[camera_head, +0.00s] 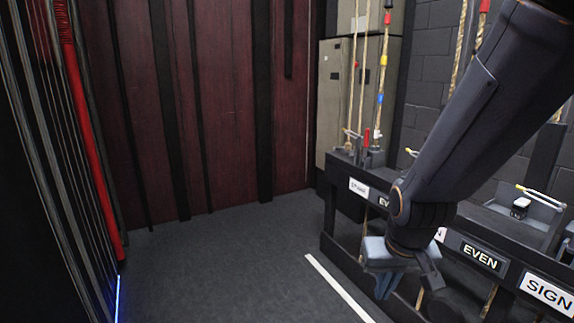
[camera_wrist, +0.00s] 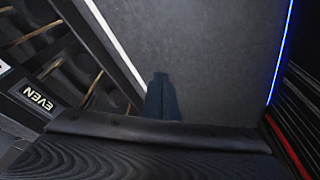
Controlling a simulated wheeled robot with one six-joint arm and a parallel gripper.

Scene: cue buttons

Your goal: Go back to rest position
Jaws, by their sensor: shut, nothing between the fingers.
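My gripper (camera_head: 384,290) hangs at the end of my dark arm in the right half of the head view, pointing down. It is shut and empty, in front of the black rail with labels, and partly hides that rail. In the wrist view the blue-grey gripper (camera_wrist: 161,98) shows at the middle, its fingers together over the dark floor and near the white floor line. I cannot tell whether it touches anything.
A black rail (camera_head: 339,168) with a white SIGN label (camera_head: 548,294) and an EVEN label (camera_head: 480,256) runs along the right, with ropes. A white line (camera_head: 335,285) marks the floor. The grey floor (camera_head: 220,265) at centre is clear. A red pipe (camera_head: 95,150) stands left.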

